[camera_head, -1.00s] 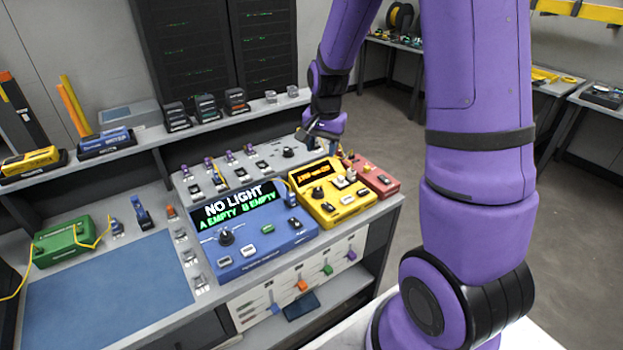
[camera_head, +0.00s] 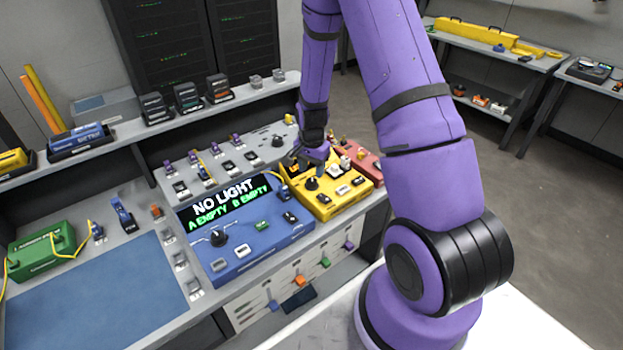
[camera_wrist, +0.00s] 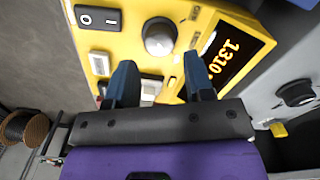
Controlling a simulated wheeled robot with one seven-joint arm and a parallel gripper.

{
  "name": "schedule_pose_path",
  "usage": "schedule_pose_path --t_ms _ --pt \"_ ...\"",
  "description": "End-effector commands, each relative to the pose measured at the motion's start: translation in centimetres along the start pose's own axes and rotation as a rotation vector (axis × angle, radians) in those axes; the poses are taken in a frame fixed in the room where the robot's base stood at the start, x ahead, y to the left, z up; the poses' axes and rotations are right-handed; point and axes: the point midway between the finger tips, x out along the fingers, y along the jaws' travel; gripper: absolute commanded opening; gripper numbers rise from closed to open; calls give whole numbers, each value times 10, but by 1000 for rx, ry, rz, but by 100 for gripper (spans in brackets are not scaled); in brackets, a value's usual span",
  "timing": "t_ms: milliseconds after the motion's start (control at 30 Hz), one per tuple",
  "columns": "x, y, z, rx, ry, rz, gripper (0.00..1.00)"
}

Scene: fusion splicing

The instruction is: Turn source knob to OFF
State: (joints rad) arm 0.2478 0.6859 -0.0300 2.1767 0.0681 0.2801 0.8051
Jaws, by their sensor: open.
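The yellow unit (camera_head: 326,212) has a round knob (camera_head: 312,184) on its top, left of several buttons. In the wrist view the yellow unit (camera_wrist: 122,58) shows a lit orange display (camera_wrist: 232,55) reading 1310 and the silvery-topped knob (camera_wrist: 159,37). The knob's pointer setting cannot be read. My gripper (camera_wrist: 160,72) is open and empty above the unit. Its two dark blue fingers are apart, with the knob beyond the gap between their tips. In the head view my gripper (camera_head: 301,164) hangs over the back of the unit and hides its display.
A blue unit (camera_head: 262,240) reading NO LIGHT stands left of the yellow unit. A red unit (camera_head: 366,163) stands on its right. A grey panel with a black knob (camera_head: 277,141) lies behind. The blue mat (camera_head: 95,295) is clear.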

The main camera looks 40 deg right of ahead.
Motion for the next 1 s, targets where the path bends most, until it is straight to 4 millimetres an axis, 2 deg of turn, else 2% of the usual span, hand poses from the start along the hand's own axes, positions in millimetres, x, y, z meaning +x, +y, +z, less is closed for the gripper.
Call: schedule_pose_path --t_ms 100,300,733,867,900,1000 --pt "19 1 0 1 -2 2 48" --pt "38 0 0 2 -1 0 48" --pt "45 0 0 1 0 0 48" --pt "45 0 0 1 0 0 18" --pt "45 0 0 1 0 0 14" --pt "45 0 0 -1 0 0 14"
